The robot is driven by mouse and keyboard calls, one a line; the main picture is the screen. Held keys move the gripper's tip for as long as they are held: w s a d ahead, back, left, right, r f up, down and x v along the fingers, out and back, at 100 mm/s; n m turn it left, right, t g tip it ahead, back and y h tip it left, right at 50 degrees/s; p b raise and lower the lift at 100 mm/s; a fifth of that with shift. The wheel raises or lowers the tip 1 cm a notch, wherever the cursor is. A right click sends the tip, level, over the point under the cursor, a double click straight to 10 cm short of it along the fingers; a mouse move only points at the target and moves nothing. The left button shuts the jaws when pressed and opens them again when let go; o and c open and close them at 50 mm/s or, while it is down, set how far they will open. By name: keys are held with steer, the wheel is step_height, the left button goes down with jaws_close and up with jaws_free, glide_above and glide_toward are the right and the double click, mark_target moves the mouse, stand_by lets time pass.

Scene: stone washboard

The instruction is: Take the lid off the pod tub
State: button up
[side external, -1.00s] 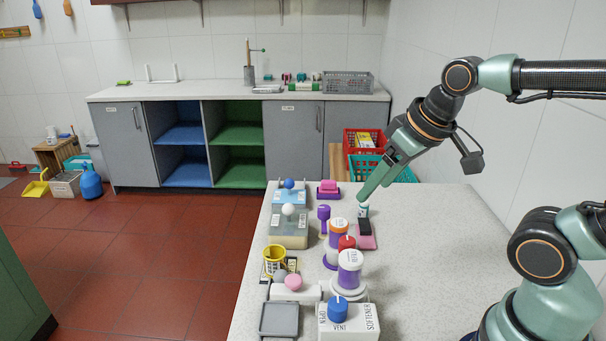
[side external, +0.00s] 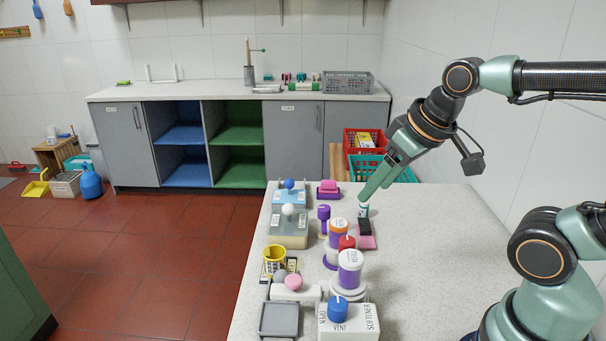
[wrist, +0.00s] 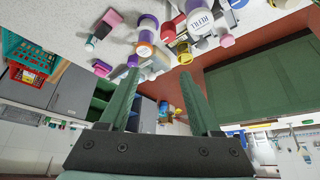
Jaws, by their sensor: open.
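Two low tubs with ball-knobbed lids stand at the left edge of the counter in the side external view. One has a blue lid with a blue knob (side external: 289,184). The nearer beige tub (side external: 290,241) has a greyish lid (side external: 290,222) with a white knob (side external: 288,209). Both lids look seated; I cannot tell which is the pod tub. My gripper (side external: 363,197) points down to the right of both, near a small white-and-green bottle (side external: 364,210). In the wrist view my gripper (wrist: 158,64) is open, its fingers apart with nothing held.
A purple upright piece (side external: 323,218), an orange-topped container (side external: 339,227) and a white-and-purple container (side external: 350,268) stand near the tubs. The counter's right side is clear.

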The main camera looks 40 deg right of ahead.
steer(key=shift+w, duration=0.1)
steer(key=m+g, duration=0.4)
steer(key=m, duration=1.3)
glide_above(289, 204)
steer(key=s, duration=0.1)
step_height(289, 204, down, 8)
steer(key=f, duration=0.7)
steer(key=w+f, duration=0.1)
steer(key=f, duration=0.3)
steer(key=shift+f, duration=0.2)
jaws_close()
